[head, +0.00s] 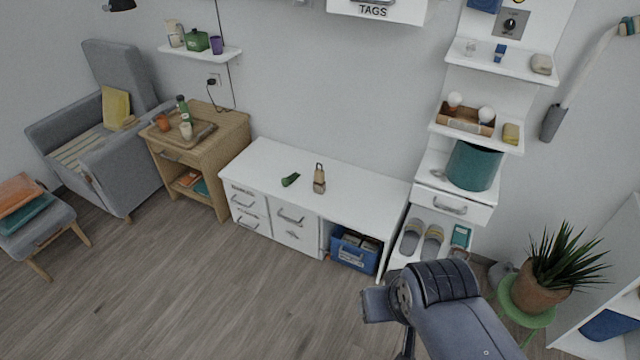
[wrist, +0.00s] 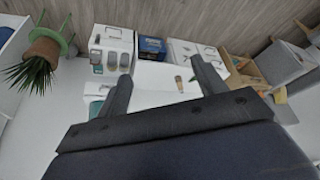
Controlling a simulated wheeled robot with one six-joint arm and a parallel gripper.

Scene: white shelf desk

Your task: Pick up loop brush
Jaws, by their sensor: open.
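The loop brush (head: 319,181) stands upright on the white desk top (head: 262,160). It has a tan body, a dark band and a loop at its top. In the wrist view the loop brush (wrist: 179,84) is small and lies between my two fingers in the picture, well beyond them. My gripper (wrist: 161,70) is open and empty, with its dark fingers spread wide. It is far from the brush. In the head view my arm covers the lower right, and the fingers cannot be made out there.
A shelf tower with a teal pot (head: 473,166) stands right of the desk. A blue bin (head: 353,252) sits under the desk. A potted plant (head: 545,280) stands at the right. The wooden floor before the desk is clear.

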